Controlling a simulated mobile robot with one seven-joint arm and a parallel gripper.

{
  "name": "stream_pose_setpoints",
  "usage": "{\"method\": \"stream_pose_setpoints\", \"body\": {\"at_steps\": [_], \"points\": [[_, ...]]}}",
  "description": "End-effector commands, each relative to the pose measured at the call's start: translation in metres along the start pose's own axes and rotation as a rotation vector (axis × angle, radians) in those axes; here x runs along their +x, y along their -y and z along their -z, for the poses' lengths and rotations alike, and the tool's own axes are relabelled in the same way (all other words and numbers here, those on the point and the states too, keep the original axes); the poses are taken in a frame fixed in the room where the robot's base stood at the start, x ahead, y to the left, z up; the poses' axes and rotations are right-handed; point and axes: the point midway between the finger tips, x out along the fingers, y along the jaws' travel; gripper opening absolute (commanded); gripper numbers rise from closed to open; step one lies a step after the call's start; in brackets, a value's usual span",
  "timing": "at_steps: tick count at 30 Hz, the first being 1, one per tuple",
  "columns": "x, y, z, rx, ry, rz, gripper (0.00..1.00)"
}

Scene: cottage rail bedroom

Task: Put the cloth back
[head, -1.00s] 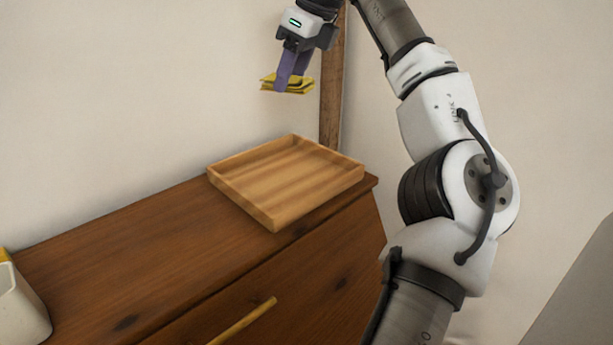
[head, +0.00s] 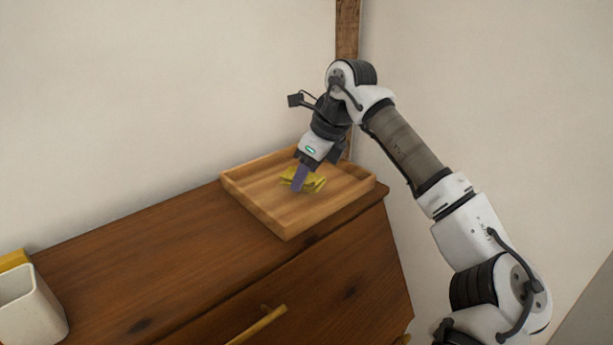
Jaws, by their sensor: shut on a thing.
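The yellow folded cloth (head: 316,184) is in the head view, inside the outline of the wooden tray (head: 262,212). My gripper (head: 299,187) points down with its purple fingers shut on the cloth. The cloth is at or just above the tray floor; I cannot tell whether it touches. The fingers hide part of the cloth. The tray is shallow, with low walls, and sits on the right end of the brown dresser top.
The wooden dresser (head: 150,262) has a clear top left of the tray. A white container (head: 30,310) stands at the far left, with a yellow thing (head: 12,260) behind it. A wooden post (head: 347,40) rises behind the tray. A drawer handle (head: 258,326) sticks out in front.

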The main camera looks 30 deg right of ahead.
Motion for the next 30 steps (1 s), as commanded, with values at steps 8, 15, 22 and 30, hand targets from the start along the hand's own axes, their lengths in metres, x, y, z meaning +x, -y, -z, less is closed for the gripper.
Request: {"method": "stream_pose_setpoints", "body": {"at_steps": [8, 15, 22, 30], "points": [[0.016, 0.0, 0.007, 0.0, 0.001, 0.0, 0.3], [0.02, 0.0, 0.008, 0.0, 0.001, 0.0, 0.49], [0.019, 0.0, 0.008, 0.0, 0.001, 0.0, 0.7], [0.015, 0.0, 0.006, 0.0, 0.001, 0.0, 0.7]]}}
